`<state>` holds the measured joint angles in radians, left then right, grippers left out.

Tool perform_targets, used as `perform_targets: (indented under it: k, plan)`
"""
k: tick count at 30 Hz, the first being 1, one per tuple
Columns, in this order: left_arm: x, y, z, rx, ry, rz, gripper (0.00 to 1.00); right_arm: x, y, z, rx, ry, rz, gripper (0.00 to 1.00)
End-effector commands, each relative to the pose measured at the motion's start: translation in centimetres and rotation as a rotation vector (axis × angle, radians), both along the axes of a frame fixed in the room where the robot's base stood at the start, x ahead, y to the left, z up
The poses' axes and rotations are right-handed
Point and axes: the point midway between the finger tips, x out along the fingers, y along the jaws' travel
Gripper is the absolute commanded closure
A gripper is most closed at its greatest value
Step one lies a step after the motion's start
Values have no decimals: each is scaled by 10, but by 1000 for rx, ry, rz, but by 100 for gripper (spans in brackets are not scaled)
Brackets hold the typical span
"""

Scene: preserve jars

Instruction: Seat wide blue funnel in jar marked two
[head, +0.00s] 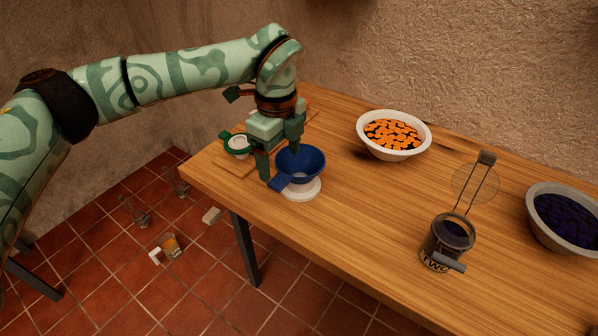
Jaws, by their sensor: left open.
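The wide blue funnel (301,163) rests on a round white stand (303,191) near the table's left end, its tab handle pointing to the lower left. My left gripper (279,165) is open at the funnel's left side, pointing down, with its fingers close to the handle and rim. I cannot tell whether they touch it. The jar marked TWO (437,257) stands upright at the right front of the table. Its wire-hinged glass lid (476,184) is swung up and back, and its mouth is open with dark contents or shadow inside. My right gripper is not in view.
A smaller green-rimmed funnel (236,147) sits behind my left gripper. A white bowl of orange slices (382,154) stands at the back, and a grey bowl of dark berries (540,230) at the right. The table (365,222) is clear between funnel and jar. Glassware lies on the floor.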

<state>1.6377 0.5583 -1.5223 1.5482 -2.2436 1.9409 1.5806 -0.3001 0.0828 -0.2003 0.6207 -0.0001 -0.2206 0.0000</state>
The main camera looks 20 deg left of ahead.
Motion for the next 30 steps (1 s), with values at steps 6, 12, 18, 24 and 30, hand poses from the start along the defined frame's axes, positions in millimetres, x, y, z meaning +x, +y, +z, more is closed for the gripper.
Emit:
perform_targets:
  k: [6,12,18,24,30]
  plan:
    - [-4,0,-40,1,5,0,24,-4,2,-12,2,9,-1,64]
    - [-4,0,-42,0,1,0,24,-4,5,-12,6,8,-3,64]
    - [-4,-1,-42,1,2,0,66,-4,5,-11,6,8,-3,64]
    - [-4,0,-42,1,2,-1,100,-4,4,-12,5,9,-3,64]
    - [-4,-1,-43,1,4,-1,100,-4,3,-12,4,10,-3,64]
